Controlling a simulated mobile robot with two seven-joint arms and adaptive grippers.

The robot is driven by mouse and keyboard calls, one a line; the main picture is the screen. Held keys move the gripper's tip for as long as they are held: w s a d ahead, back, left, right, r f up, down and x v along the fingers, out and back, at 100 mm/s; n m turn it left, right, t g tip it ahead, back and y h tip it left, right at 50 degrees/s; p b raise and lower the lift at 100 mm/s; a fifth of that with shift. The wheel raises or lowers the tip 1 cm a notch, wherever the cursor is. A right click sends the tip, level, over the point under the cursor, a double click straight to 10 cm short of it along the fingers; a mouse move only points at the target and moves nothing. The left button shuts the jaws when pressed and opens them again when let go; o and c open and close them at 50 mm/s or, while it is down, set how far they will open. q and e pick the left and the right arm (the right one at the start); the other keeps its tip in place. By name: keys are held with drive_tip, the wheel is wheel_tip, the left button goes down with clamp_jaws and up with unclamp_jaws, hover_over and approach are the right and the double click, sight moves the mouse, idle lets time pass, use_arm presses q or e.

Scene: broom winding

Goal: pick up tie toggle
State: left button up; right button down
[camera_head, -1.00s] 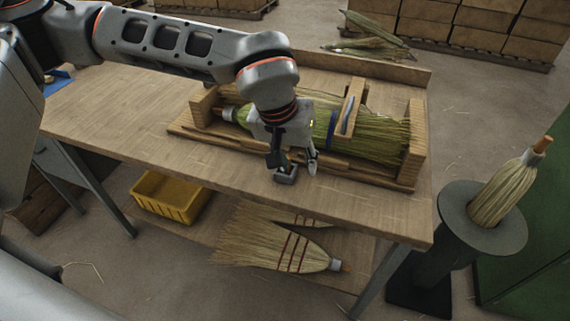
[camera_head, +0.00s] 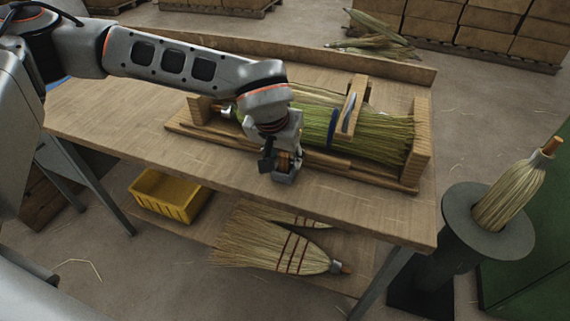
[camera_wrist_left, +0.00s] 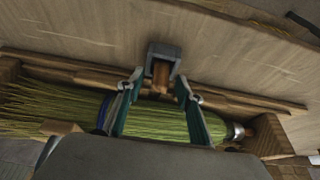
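The tie toggle (camera_wrist_left: 161,75) looks like a small wooden peg in a grey holder (camera_wrist_left: 163,54) at the near edge of the broom fixture. It also shows in the head view (camera_head: 284,159), partly covered by my left gripper. My left gripper (camera_wrist_left: 159,82) is open, with one fingertip on each side of the peg and a gap visible on both sides. In the head view the left gripper (camera_head: 281,160) points down over the grey holder (camera_head: 286,177). My right gripper is not in view.
A straw bundle (camera_head: 376,136) with a blue band lies in the wooden fixture (camera_head: 420,140) on the bench (camera_head: 130,112). A yellow bin (camera_head: 170,195) and finished brooms (camera_head: 270,246) sit below. A broom stands in a grey stand (camera_head: 458,222) at the right.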

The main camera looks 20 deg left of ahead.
use_arm(q)
drive_tip(key=shift+r, duration=0.1)
drive_tip(key=c, duration=1)
drive_tip(key=shift+o, duration=0.2)
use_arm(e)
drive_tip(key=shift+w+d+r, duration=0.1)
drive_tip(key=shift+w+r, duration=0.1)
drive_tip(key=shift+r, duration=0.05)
